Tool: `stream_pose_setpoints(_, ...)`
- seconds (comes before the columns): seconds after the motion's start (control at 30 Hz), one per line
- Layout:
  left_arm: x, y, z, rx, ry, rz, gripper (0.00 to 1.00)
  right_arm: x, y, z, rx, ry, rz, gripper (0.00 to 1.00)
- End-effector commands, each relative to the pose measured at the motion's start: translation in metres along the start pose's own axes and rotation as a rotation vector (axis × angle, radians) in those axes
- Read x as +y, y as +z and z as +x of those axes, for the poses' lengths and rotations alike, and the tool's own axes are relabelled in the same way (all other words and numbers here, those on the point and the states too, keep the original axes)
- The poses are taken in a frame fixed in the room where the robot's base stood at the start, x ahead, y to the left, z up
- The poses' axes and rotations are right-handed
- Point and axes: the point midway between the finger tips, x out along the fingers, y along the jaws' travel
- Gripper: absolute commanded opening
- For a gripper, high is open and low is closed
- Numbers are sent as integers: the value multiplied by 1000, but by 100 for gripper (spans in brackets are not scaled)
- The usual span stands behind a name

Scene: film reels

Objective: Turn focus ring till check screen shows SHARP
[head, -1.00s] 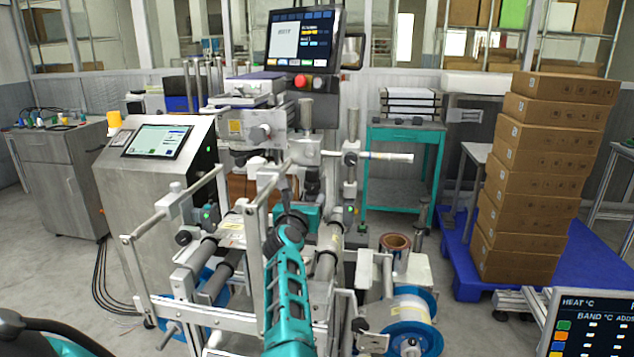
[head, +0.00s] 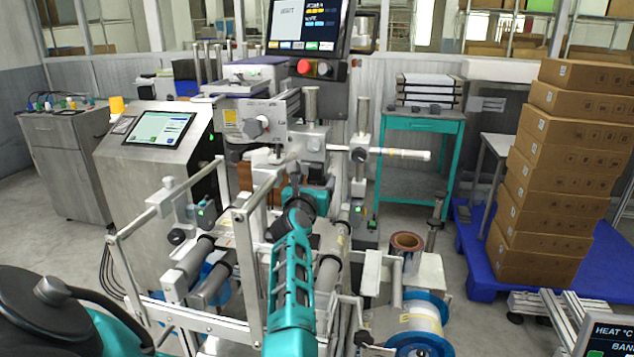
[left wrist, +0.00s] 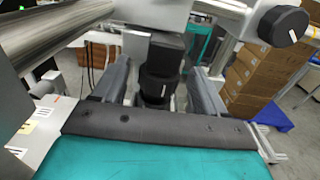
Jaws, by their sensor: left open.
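A black lens-like cylinder with a ring and a small white mark (left wrist: 157,88) hangs between the two fingers of my left gripper (left wrist: 160,70) in the left wrist view. The fingers are open, one on each side of it, with gaps showing; I cannot tell how deep they reach around it. In the head view my left gripper (head: 306,180) is small and partly hidden by my teal forearm, under the machine's upper head; the ring is not clear there. A monitor (head: 307,24) stands above the machine; its lettering is too small to read surely. My right gripper is out of view.
The machine's metal frame (head: 245,270) and rollers (head: 190,262) crowd my left arm. A black knob (left wrist: 283,25) juts out near the gripper. A second screen (head: 160,128) sits on a cabinet at left. Stacked cartons (head: 560,160) stand on a blue pallet at right.

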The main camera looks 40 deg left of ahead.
Motion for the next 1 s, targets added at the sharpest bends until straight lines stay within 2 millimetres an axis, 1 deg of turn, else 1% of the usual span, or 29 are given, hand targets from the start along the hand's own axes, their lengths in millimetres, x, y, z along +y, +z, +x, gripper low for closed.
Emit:
stream_pose_setpoints(0.17, 0, 0, 0, 0, 0, 0, 72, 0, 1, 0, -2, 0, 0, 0)
stream_pose_setpoints(0.73, 0, 0, 0, 0, 0, 0, 17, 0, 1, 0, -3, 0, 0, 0)
stream_pose_setpoints(0.87, 0, 1, 1, -3, 15, -4, 16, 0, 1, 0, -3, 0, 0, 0)
stream_pose_setpoints(1.0, 0, 3, 1, -8, 78, -11, 16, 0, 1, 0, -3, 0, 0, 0)
